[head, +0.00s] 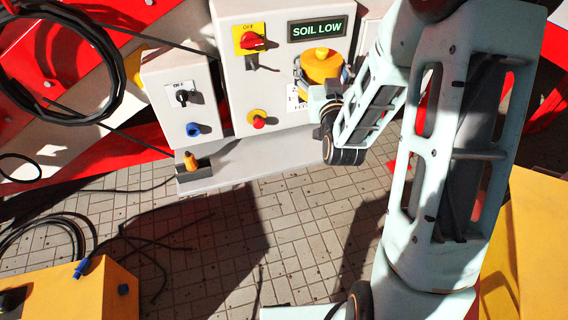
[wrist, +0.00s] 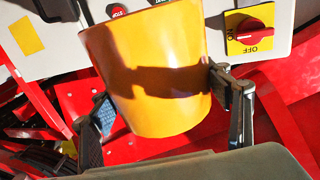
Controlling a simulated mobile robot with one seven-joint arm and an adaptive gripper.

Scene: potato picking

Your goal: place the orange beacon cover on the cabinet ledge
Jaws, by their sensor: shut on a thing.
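The orange beacon cover (head: 322,66) is a yellow-orange cup-like shell in front of the cabinet face, below the SOIL LOW sign. My gripper (wrist: 162,94) is shut on it, with one finger on each side in the wrist view, where the cover (wrist: 150,60) fills the middle and looks slightly tilted. In the head view my gripper (head: 318,88) is partly hidden by its own wrist. The grey cabinet ledge (head: 245,160) runs along the cabinet's foot, lower than the cover and apart from it. My arm hides the ledge's right end.
The cabinet (head: 232,88) carries a red rotary switch (head: 253,41) and a red-and-yellow button (head: 258,119). A small orange-and-black item (head: 190,161) stands at the ledge's left end. The middle of the ledge is clear. Black cables (head: 45,235) lie on the tiled floor.

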